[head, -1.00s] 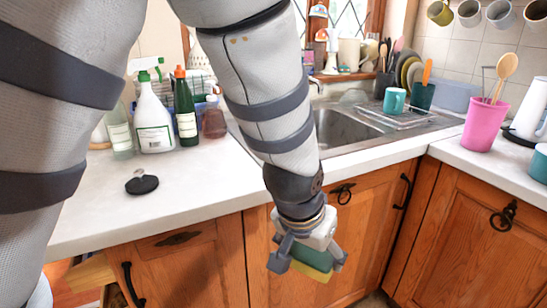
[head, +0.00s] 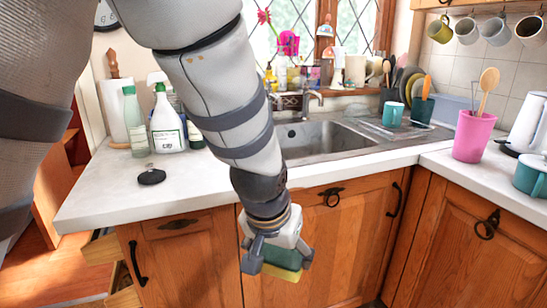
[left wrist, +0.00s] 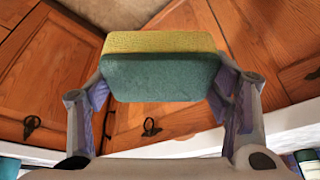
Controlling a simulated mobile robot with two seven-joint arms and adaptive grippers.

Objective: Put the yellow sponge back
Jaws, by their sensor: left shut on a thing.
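The sponge, yellow with a green layer, is held in my left gripper (head: 277,260). In the head view the yellow sponge (head: 281,273) hangs in front of the wooden cupboard doors, below the counter edge. In the left wrist view the sponge (left wrist: 160,43) lies between the two fingers, yellow side and green side both showing. My left gripper (left wrist: 163,103) is shut on it. My right gripper is not in view.
The white counter (head: 105,197) carries a black sink plug (head: 152,177) and a spray bottle (head: 167,120). The steel sink (head: 310,138) is set behind my arm.

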